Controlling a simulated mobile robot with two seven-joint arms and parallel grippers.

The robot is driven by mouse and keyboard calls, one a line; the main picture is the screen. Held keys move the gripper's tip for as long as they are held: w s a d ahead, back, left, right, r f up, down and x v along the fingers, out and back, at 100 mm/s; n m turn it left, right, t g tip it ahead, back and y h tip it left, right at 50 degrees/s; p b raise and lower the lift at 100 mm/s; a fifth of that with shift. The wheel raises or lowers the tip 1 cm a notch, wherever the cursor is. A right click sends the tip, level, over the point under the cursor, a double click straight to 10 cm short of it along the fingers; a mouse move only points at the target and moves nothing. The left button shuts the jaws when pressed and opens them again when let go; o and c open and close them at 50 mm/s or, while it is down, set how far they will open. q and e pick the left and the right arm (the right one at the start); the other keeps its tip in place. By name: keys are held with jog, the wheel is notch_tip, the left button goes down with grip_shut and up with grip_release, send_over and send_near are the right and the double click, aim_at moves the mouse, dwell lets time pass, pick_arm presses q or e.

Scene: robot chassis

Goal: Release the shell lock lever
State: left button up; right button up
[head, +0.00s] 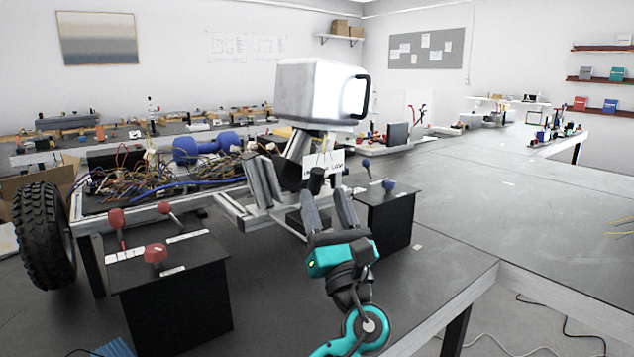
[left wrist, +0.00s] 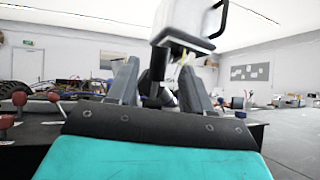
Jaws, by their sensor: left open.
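A small white label (head: 323,162) with blurred lettering, apparently marking the lock lever, stands under the white shell (head: 312,92). A dark knob or lever top (head: 316,180) shows just below it, partly hidden by my fingers. My left gripper (head: 327,194) points up at it from the front, open, with the fingers apart. In the left wrist view, a dark upright part (left wrist: 153,77) appears between the two fingers, and the shell (left wrist: 186,24) is above. I cannot tell whether the fingers touch the lever. My right gripper is not in view.
A black box (head: 388,218) with blue-knobbed levers stands close to the right of my gripper. Another black box (head: 175,302) with red-knobbed levers is at left. Behind are wires (head: 130,180) and a wheel (head: 44,232). The table (head: 490,215) at right is largely clear.

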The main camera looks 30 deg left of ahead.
pick_arm(q)
jog(key=v, duration=0.5)
jog(key=shift+s+d+f, duration=0.15)
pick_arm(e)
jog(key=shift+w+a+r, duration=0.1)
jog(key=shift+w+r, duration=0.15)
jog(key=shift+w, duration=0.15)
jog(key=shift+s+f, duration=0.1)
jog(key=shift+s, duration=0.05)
